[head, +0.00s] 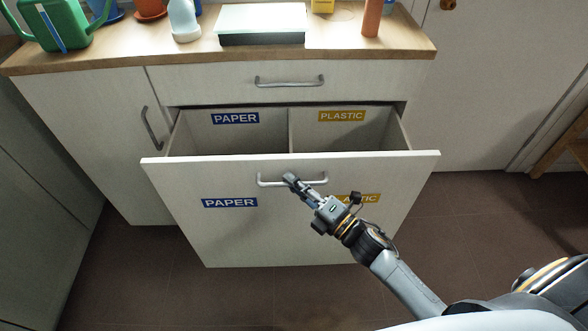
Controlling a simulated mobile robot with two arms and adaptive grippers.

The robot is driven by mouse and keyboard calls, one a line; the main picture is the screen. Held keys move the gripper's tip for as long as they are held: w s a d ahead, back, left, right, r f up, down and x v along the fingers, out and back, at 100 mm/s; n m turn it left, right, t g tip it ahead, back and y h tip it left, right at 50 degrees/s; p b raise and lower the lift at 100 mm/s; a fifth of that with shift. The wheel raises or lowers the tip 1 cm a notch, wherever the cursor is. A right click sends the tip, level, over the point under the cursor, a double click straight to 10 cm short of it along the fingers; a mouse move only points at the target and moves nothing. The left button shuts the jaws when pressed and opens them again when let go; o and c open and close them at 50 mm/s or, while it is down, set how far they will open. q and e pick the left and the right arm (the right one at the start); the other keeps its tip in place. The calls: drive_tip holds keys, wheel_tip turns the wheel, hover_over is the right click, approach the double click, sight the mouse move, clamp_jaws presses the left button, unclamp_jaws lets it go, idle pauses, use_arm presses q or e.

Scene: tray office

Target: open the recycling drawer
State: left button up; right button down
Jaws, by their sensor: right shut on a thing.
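The recycling drawer (250,235) is the large white front below the upper drawer, and it stands pulled out from the cabinet. Its inside shows two compartments with a divider between them, marked PAPER (235,118) and PLASTIC (342,116). The floors of the compartments are hidden by the drawer front. A metal bar handle (268,183) runs across the front near its top. My right gripper (291,181) is shut on this handle near its middle. My right arm partly covers the PLASTIC label on the front. My left gripper is not in view.
The upper drawer (220,84) and the left cupboard door (105,130) are shut. The wooden counter (120,50) holds a green watering can (48,28), a white bottle (183,20), a flat box (262,24) and an orange bottle (372,18). The brown floor (480,225) at right is clear.

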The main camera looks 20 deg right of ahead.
drive_tip(key=shift+s+a, duration=0.1)
drive_tip(key=shift+s, duration=0.25)
drive_tip(key=c, duration=1.7)
unclamp_jaws()
drive_tip(key=v, duration=1.2)
